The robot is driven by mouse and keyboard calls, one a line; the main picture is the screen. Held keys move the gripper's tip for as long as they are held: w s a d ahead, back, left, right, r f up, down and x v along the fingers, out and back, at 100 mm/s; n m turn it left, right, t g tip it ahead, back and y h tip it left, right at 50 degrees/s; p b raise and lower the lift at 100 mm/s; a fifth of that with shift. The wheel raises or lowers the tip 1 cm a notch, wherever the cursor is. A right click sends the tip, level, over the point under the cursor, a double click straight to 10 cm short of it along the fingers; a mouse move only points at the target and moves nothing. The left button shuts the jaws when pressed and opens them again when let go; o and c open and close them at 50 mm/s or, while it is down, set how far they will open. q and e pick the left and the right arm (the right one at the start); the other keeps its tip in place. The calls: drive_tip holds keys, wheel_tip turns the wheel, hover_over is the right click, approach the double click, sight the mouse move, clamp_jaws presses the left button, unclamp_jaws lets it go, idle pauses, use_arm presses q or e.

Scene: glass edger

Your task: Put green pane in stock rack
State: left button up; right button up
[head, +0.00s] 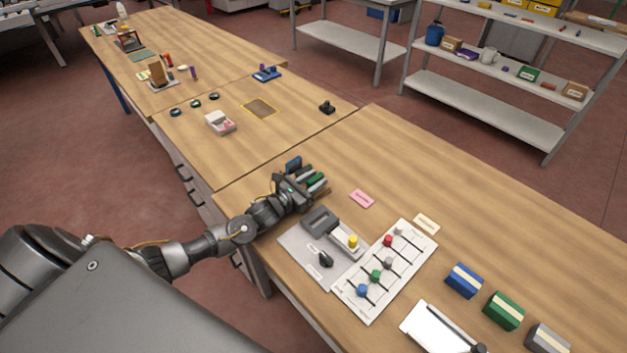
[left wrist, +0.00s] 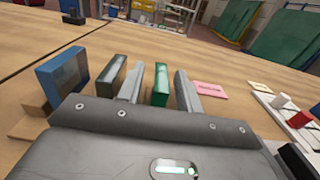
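My left gripper (head: 312,183) is open over a small wooden rack (left wrist: 30,124) near the table's front edge. In the left wrist view, a green pane (left wrist: 161,85) stands upright between the two fingers (left wrist: 158,88), with a gap on each side. A darker green pane (left wrist: 106,76) stands just left of the left finger. A blue pane (left wrist: 62,80) stands further left in the rack. The green pane (head: 316,179) and blue pane (head: 293,163) also show in the head view. The panes' lower edges are hidden behind my gripper. My right gripper is not in view.
A pink card (head: 362,198) lies right of the rack. A grey plate (head: 305,258) with a small machine and a white board with coloured knobs (head: 370,302) lie nearer. Blue (head: 464,281), green (head: 504,310) and grey blocks stand right.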

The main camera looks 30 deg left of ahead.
use_arm(q)
drive_tip(key=shift+r, duration=0.2)
drive_tip(key=b+v, duration=0.2)
drive_tip(key=v, duration=0.8)
drive_tip(key=shift+s+a+f, duration=0.1)
drive_tip(key=shift+s+f, duration=0.05)
drive_tip(key=shift+v, duration=0.8)
